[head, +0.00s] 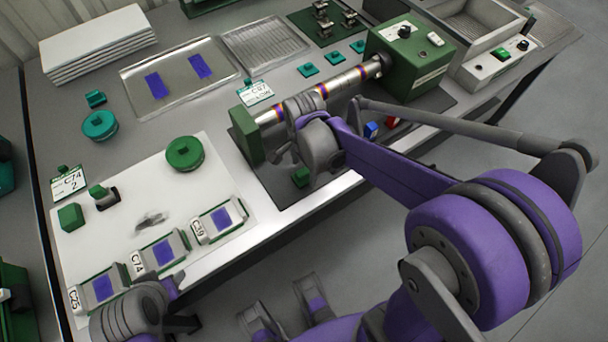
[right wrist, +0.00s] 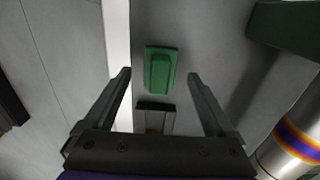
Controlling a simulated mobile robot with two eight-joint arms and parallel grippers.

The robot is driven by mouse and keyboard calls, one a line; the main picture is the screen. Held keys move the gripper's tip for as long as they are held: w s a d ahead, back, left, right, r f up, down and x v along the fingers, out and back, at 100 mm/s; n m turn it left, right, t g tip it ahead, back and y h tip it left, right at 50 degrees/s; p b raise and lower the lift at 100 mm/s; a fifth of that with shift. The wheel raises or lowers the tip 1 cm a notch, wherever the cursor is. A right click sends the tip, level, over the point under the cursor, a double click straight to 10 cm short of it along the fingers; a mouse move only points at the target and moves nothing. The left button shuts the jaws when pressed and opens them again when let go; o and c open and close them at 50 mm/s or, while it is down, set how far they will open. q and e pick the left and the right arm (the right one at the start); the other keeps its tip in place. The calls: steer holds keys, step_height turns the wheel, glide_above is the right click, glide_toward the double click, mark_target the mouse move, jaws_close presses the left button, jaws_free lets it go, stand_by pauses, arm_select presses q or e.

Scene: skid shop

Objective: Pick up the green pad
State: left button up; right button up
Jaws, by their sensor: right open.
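The green pad (right wrist: 160,70) lies on the grey surface in the right wrist view, a rounded rectangle with a raised middle. It appears to be the small green block (head: 301,177) just below my right gripper in the head view. My right gripper (head: 288,158) is open and empty. In the right wrist view its fingers are on either side of the pad's line, apart from it. My left gripper (head: 184,323) is at the bottom of the head view, largely hidden by its own wrist; its fingers are unclear.
A dark block (right wrist: 154,117) sits near the pad. A metal bar with purple bands (head: 338,84) runs beside it between a green stand (head: 245,136) and a green box (head: 410,58). The white mat (head: 130,215) at left holds labelled trays and a green disc (head: 184,153).

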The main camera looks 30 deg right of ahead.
mark_target(304, 171)
step_height(304, 171, down, 3)
steer(key=shift+r, duration=0.2)
jaws_close()
step_height(304, 171, up, 10)
steer(key=shift+r+p, duration=0.1)
steer(key=shift+p, duration=0.65)
